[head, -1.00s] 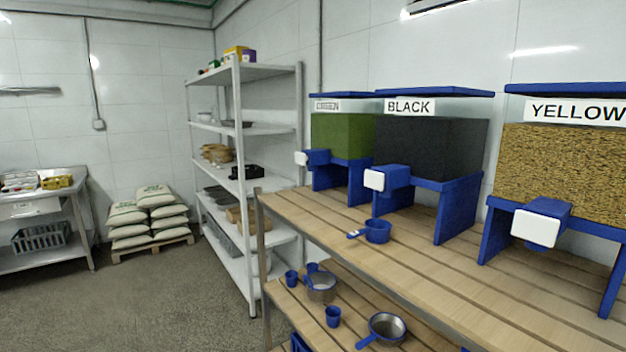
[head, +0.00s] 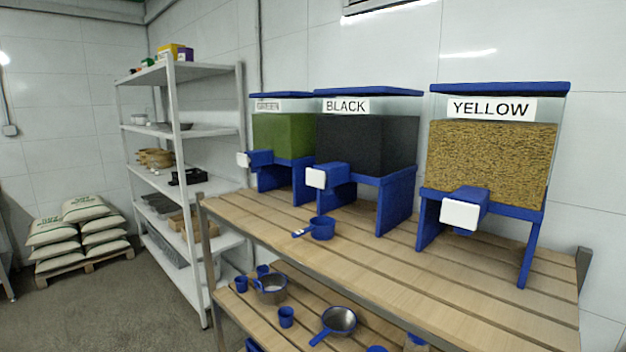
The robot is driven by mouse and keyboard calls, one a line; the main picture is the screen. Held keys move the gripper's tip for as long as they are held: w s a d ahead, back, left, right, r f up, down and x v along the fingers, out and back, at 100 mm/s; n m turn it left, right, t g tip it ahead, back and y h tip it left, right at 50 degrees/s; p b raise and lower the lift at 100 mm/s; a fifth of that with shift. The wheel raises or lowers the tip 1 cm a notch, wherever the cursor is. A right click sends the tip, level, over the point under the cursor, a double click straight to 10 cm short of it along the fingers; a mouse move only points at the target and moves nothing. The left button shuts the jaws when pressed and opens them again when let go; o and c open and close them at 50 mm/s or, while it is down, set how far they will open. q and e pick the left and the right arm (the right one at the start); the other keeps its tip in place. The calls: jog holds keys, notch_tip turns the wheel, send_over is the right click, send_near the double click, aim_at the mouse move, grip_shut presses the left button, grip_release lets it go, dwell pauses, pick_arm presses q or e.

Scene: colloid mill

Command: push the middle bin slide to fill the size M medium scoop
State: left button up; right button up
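The middle bin (head: 367,145) is labelled BLACK and holds dark material. It stands on blue legs on the slatted wooden table. Its slide (head: 316,178) has a white square front and sticks out toward me from a blue spout. A blue scoop (head: 321,229) with a handle pointing left sits on the table below and near that slide. I cannot read a size mark on it or see what is inside. Neither of my grippers is in the head view.
A GREEN bin (head: 283,136) stands left and a YELLOW bin (head: 490,165) right, on the same wooden table (head: 400,262). Scoops and a strainer (head: 339,320) lie on the lower shelf. A white shelving rack (head: 172,187) and stacked sacks (head: 50,231) are at left. Floor between is clear.

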grip_shut()
dwell(1.4)
